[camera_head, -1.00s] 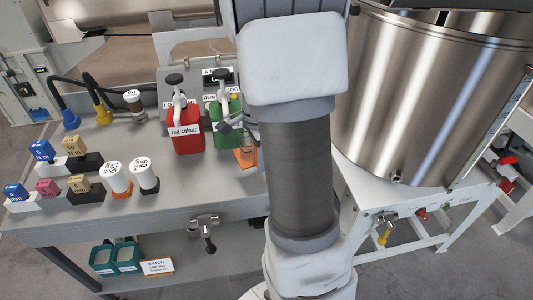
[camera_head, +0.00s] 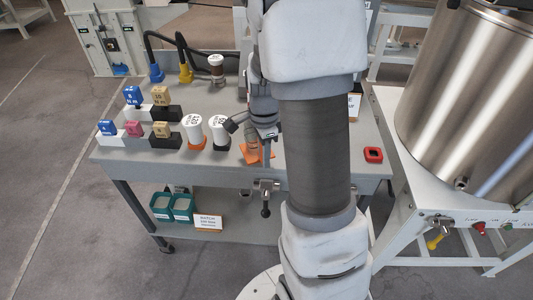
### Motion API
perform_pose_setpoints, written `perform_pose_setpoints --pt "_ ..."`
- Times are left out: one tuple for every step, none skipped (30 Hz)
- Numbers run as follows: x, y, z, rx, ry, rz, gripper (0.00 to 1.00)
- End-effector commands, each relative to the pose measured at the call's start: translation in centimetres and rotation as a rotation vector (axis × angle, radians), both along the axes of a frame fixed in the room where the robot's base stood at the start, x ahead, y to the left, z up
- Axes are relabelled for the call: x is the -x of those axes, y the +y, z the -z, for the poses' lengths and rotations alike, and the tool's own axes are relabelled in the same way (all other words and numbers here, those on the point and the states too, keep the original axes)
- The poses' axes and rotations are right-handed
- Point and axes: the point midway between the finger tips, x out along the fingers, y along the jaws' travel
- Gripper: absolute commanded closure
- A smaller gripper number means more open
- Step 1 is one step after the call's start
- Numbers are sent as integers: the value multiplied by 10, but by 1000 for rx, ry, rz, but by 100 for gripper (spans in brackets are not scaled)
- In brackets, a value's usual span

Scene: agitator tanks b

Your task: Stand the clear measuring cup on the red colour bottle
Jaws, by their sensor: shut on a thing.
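My gripper (camera_head: 251,128) is in the middle of the view, low over the bench, below the arm links. It is shut on what looks like the clear measuring cup (camera_head: 253,144), a small see-through shape mostly hidden by the fingers. An orange piece (camera_head: 257,154) shows just below it; I cannot tell whether the cup touches it. The red colour bottle is not visible now; my arm covers much of the bench behind the gripper.
White-capped bottles (camera_head: 193,130) and (camera_head: 220,131) stand close left of the gripper. Coloured blocks (camera_head: 134,96) stand on holders further left. A red square piece (camera_head: 373,155) lies at the bench's right end. A steel tank (camera_head: 475,95) stands at right.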

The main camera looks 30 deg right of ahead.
Motion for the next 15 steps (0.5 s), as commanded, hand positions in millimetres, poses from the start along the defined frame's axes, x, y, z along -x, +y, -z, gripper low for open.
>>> perform_pose_setpoints --pt "-1 -1 4 0 0 0 100" --pt "-2 -2 5 0 0 0 100" --pt "-4 -2 7 0 -1 0 100" --pt "-5 -3 9 0 -1 0 100" --pt "-6 -4 11 0 -2 0 100" --pt "-8 -5 14 0 -2 1 100" --pt "-9 -6 16 0 -1 1 100" --pt "-10 -7 18 0 -1 1 100" --pt "-12 -8 20 0 -1 0 100" --pt "-13 -9 22 0 -1 0 100" --pt "-14 -10 24 0 -1 0 100" --pt "-16 -11 27 0 -1 0 100" --pt "-18 -12 25 0 -1 0 100" --pt "-20 -13 23 0 0 1 100" --pt "-23 -15 22 0 0 1 100"
